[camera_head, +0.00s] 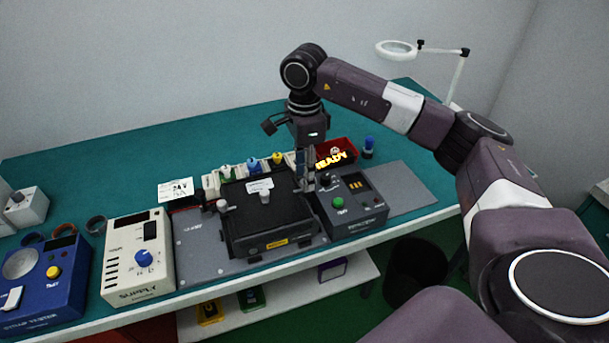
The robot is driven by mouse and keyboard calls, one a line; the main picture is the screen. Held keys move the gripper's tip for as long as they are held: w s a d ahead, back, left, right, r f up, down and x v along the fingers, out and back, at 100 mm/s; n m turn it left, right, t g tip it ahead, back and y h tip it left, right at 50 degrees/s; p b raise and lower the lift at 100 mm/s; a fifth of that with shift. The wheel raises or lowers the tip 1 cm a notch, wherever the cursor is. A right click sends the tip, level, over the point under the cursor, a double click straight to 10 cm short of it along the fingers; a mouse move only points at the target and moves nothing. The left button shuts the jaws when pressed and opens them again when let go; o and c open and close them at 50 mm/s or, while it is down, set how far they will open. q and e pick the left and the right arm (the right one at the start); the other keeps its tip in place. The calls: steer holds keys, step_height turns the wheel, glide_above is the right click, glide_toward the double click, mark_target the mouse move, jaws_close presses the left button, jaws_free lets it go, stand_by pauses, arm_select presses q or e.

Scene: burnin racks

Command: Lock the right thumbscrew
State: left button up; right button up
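A black rack unit (245,227) with a yellow front label and a grey knob (264,197) on its lid sits on a grey plate (192,254). A light thumbscrew (222,206) shows at its left side. My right gripper (304,183) points straight down at the unit's right edge, between it and the dark box with the green button (338,203). The fingers hide the spot where the right thumbscrew would be, so I cannot see it or tell whether they grip anything. My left gripper is not in view.
A white supply box (120,260) and a blue tester (32,290) stand at left. Behind the unit are several small connectors (253,167), a red tray (345,143) and a blue-capped bottle (368,148). The teal bench (150,142) is clear at the back.

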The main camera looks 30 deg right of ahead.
step_height(320, 180, up, 11)
stand_by(0.3)
stand_by(0.5)
